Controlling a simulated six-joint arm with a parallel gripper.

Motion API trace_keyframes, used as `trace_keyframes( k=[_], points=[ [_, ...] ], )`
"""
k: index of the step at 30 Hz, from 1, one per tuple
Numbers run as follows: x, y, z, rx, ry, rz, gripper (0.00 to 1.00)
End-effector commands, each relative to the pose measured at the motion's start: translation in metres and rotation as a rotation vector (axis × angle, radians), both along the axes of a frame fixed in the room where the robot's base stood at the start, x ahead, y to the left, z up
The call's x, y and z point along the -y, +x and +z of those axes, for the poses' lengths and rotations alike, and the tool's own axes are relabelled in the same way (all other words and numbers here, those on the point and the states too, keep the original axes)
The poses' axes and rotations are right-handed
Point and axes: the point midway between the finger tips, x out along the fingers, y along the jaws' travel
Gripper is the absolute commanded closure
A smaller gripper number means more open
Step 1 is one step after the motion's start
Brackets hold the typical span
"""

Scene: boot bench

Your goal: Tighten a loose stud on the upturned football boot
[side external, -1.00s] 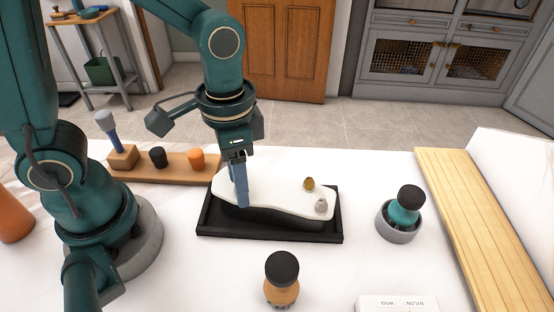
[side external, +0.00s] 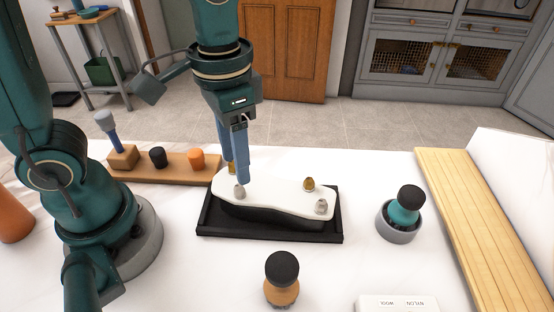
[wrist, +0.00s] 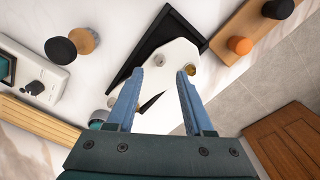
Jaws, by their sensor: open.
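The upturned boot's white sole (side external: 275,193) faces up in a black tray (side external: 225,229); the sole also shows in the wrist view (wrist: 178,50). A silver stud (side external: 239,191) stands near the sole's left end. A gold stud (side external: 308,184) and another silver stud (side external: 321,206) stand at the right end. My gripper (side external: 237,178) is open and empty over the left end, its fingertips just above and behind the left silver stud. In the wrist view two studs, (wrist: 160,60) and a gold one (wrist: 190,70), lie beyond my open fingers (wrist: 162,72). I cannot tell which stud is loose.
A wooden rack (side external: 178,170) with a blue-handled tool (side external: 109,127) and black and orange knobs stands behind left. A black-topped brush (side external: 281,277) is in front. A teal-handled brush (side external: 406,204) sits in a grey cup to the right. A slatted board (side external: 480,225) lies far right.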

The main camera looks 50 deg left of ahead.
Motion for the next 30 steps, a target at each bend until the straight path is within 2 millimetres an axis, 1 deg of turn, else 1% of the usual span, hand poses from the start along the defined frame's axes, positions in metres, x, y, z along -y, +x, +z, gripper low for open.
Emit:
trace_keyframes(
  k=[3, 6, 10, 14, 24, 30],
  points=[
    [0.0, 0.0, 0.0, -0.001, 0.0, 0.226, 0.48],
    [0.0, 0.0, 0.0, -0.001, 0.0, 0.405, 0.48],
    [0.0, 0.0, -0.001, -0.001, 0.001, 0.557, 0.48],
    [0.0, -0.001, -0.006, -0.005, 0.002, 0.608, 0.48],
    [0.0, -0.001, -0.044, -0.005, 0.002, 0.606, 0.48],
    [0.0, -0.001, -0.052, -0.002, 0.001, 0.605, 0.48]
  ],
)
